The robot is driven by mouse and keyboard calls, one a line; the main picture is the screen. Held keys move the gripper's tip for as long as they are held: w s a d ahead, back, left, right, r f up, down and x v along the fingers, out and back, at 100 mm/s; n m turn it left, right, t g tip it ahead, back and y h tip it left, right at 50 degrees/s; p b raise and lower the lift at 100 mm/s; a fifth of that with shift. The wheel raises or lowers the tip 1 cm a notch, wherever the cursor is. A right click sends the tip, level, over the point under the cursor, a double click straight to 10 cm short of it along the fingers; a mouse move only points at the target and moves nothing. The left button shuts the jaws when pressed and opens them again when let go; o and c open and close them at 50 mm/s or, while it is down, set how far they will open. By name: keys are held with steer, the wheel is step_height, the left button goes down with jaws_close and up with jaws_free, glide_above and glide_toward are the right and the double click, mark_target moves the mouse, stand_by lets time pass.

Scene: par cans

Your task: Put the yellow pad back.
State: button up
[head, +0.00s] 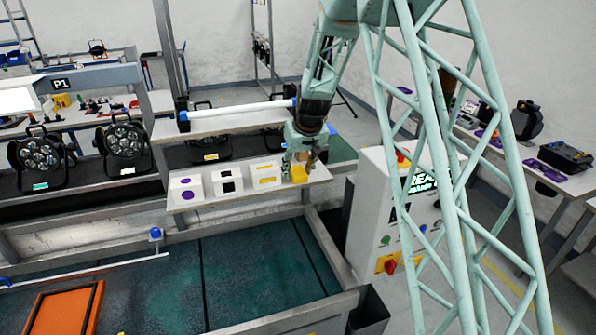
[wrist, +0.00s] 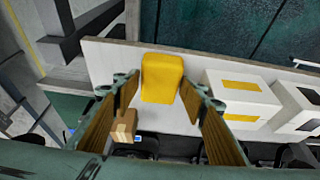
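The yellow pad (head: 298,174) is a small yellow block at the right end of a white shelf (head: 181,205), just below my gripper (head: 301,160). In the wrist view the yellow pad (wrist: 162,78) stands between and slightly beyond the fingertips of my gripper (wrist: 160,90). The fingers are spread, with a gap on each side of the pad. A white box with yellow marks (head: 265,173) is beside the pad on the shelf; it also shows in the wrist view (wrist: 262,97). The pad's underside is hidden.
A black-marked white box (head: 229,181) and a purple-marked one (head: 187,188) stand further left on the shelf. A white bar (head: 236,110) runs behind. A control cabinet (head: 375,215) stands to the right. A small brown block (wrist: 123,126) shows beside the left finger.

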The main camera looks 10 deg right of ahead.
steer(key=shift+r, duration=0.2)
stand_by(0.3)
steer(key=v, duration=1.1)
steer(key=shift+s+r+b, duration=0.25)
steer(key=shift+r+b, duration=0.1)
steer(key=shift+b, duration=0.05)
steer(key=shift+r, duration=0.1)
stand_by(0.7)
